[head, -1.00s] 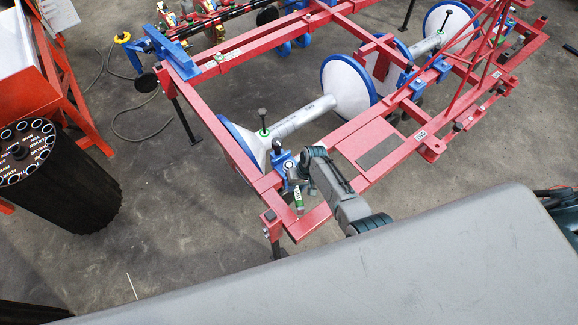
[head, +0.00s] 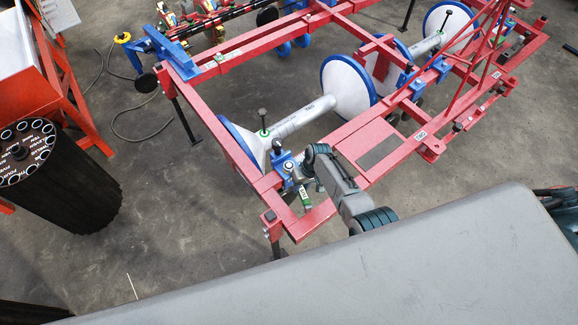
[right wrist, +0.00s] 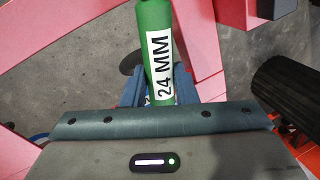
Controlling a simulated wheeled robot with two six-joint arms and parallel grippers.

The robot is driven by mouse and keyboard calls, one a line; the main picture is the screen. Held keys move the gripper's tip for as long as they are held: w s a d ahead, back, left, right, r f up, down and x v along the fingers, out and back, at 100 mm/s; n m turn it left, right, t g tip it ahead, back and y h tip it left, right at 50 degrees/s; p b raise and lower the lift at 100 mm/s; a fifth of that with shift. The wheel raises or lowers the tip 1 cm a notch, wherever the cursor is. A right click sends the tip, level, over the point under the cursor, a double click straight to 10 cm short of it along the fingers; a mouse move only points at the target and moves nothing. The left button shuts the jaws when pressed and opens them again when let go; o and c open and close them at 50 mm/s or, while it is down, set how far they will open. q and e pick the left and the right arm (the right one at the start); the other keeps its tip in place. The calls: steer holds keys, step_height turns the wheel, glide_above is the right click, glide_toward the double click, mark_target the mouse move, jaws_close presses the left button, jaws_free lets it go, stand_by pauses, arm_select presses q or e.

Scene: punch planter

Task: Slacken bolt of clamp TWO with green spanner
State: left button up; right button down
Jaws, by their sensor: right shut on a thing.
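The green spanner (head: 306,200) is in my right gripper (head: 299,178). In the right wrist view its green handle (right wrist: 155,50) carries a white "24 MM" label and runs away from the gripper. The gripper is at the front left corner of the red frame, close beside a blue clamp (head: 280,160) with a bolt at its top. I cannot tell whether the spanner's head is on the bolt. No clamp number is readable, so I cannot tell which clamp is TWO. My left gripper is not in view.
The red frame (head: 330,215) carries white discs with blue rims (head: 347,85) on a grey tube. More blue clamps (head: 440,68) sit farther right. A black drum (head: 75,195) and an orange stand (head: 85,115) are at the left. Bare floor lies between.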

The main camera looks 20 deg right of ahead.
steer(key=shift+r+p, duration=0.85)
steer(key=shift+r, duration=3.8)
